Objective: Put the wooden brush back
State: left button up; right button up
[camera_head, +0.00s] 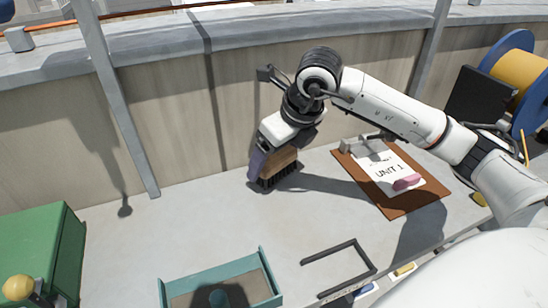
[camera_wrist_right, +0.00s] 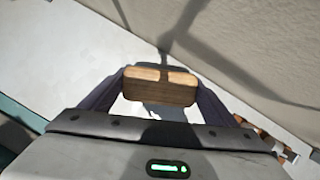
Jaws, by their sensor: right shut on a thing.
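The wooden brush (camera_head: 279,168) has a brown wood block and dark bristles pointing down. It is near the back wall, left of the clipboard. My right gripper (camera_head: 268,165) is shut on its block, one finger on each side; I cannot tell whether the bristles touch the bench. In the right wrist view the wood block (camera_wrist_right: 160,86) sits between the two dark fingers of my right gripper (camera_wrist_right: 153,92). A dark U-shaped outline (camera_head: 340,266) lies on the bench at the front, with nothing inside it. My left gripper is not in view.
A brown clipboard (camera_head: 408,205) with a "UNIT 1" sheet and a pink item lies at the right. A teal tray (camera_head: 213,273) is at the front, a green box (camera_head: 50,250) at the left. The bench (camera_head: 165,220) between them is clear. The wall (camera_head: 170,130) runs behind.

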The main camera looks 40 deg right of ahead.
jog(key=shift+w+f, duration=0.25)
jog(key=shift+f+b, duration=0.25)
jog(key=shift+b, duration=0.05)
jog(key=o, duration=1)
jog(key=shift+r, duration=0.1)
jog(key=shift+r+p, duration=0.3)
jog(key=shift+p, duration=0.1)
jog(key=v, duration=1.1)
jog(key=shift+s+r+p, duration=0.2)
jog(key=shift+r+p, duration=0.15)
jog(key=shift+r, duration=0.05)
